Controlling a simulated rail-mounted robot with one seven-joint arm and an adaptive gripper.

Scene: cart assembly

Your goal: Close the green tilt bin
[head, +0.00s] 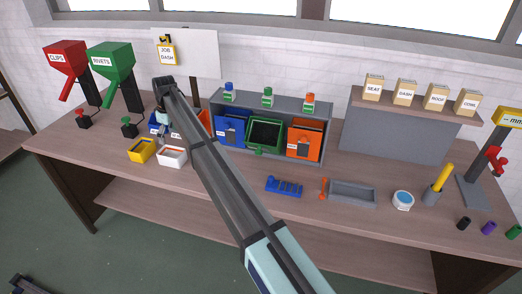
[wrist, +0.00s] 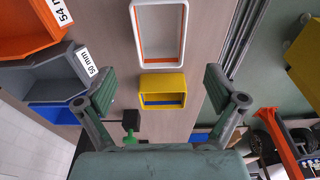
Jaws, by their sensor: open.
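The green tilt bin (head: 264,134) sits in the middle slot of the grey cabinet (head: 325,128) in the head view. It is tilted out, with its dark inside showing and a green handle at its lower front. In the wrist view, my gripper (wrist: 160,82) has its two fingers spread wide with nothing between them, above the table near a small yellow box (wrist: 162,80). In the head view my arm reaches to the left of the cabinet, well apart from the green bin; its fingers are not clear there. The green bin does not show in the wrist view.
A blue bin (head: 230,128) and an orange bin (head: 304,141) flank the green one. A white box (head: 172,157) stands beside the yellow box. Labelled small bins (wrist: 70,75) are left in the wrist view. A blue rack (head: 284,187) lies before the cabinet.

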